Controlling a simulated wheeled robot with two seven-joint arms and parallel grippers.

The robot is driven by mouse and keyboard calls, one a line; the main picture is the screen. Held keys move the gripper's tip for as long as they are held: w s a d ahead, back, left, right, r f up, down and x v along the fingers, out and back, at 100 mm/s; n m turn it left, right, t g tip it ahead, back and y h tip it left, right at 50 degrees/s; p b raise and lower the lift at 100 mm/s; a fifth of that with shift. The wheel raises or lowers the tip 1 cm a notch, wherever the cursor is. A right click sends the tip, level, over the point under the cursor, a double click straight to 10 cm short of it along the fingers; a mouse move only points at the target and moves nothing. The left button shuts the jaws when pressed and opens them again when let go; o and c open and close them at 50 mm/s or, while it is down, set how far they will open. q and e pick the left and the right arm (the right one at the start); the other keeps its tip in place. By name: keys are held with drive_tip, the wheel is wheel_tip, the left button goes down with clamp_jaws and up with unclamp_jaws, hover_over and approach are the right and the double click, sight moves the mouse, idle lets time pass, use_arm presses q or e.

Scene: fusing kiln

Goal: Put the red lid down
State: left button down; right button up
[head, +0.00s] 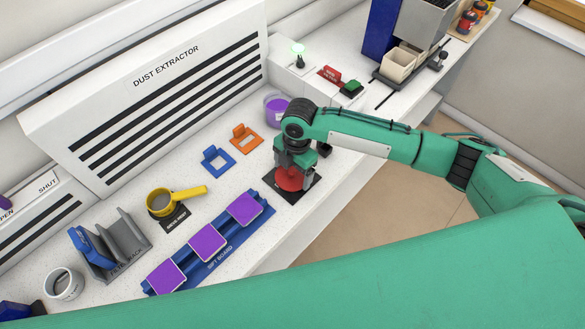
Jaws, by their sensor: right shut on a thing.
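The red lid (289,181) is a round red piece low over a dark square mat (305,193) near the front edge of the white bench. My right gripper (291,164) points down from above and is shut on the lid. The fingers hide the lid's top. I cannot tell whether the lid touches the mat. My left gripper is not in view.
A purple pot (276,110) stands behind the gripper. An orange bracket (246,139) and a blue bracket (217,161) lie to the left. A blue sift board (212,243) bears purple squares. A yellow sieve (161,202) stands further left.

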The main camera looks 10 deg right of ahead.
sight(296, 172)
drive_tip(key=o, duration=0.8)
drive_tip(key=shift+f, duration=0.1)
wheel_tip(296, 172, up, 12)
drive_tip(key=d+b, duration=0.1)
drive_tip(key=b, duration=0.2)
drive_tip(key=shift+w, duration=0.4)
drive_tip(key=shift+d, duration=0.1)
